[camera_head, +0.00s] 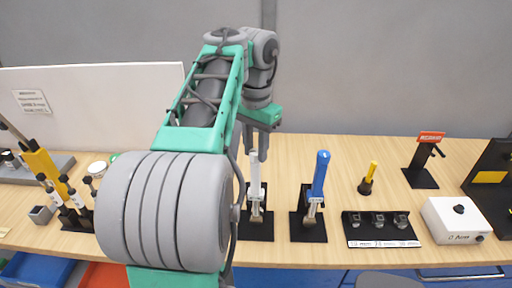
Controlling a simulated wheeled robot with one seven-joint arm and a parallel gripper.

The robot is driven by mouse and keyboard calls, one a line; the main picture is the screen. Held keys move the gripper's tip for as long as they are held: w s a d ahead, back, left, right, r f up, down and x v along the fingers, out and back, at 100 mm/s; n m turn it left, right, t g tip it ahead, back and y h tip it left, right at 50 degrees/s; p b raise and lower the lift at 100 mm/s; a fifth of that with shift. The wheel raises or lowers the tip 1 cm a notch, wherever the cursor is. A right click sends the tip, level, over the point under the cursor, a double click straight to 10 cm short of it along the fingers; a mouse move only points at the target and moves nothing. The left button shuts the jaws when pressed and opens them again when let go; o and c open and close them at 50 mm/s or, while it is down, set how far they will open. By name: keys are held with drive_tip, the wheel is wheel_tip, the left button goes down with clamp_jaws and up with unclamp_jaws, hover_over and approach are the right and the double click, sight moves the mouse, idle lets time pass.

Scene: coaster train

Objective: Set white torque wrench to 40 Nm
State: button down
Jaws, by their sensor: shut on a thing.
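The white torque wrench (254,185) stands upright in a black stand (262,230) near the middle of the table. My gripper (257,155) points down at the top end of its handle and is shut on it. The fingers partly cover the handle's top. The wrench's scale is too small to read. A blue torque wrench (319,178) stands slightly tilted in a similar black stand (308,231) to the right, apart from my gripper.
To the right are a small yellow-handled tool (369,177), a black tray with several small containers (381,232), a white box with knobs (461,220) and a black stand with a red sign (421,177). Tools crowd the left. My arm hides the table's left middle.

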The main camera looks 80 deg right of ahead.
sight(256, 151)
drive_tip(key=c, duration=1.1)
unclamp_jaws()
wheel_tip(256, 151, up, 8)
drive_tip(key=p, duration=0.7)
drive_tip(key=shift+f, duration=0.15)
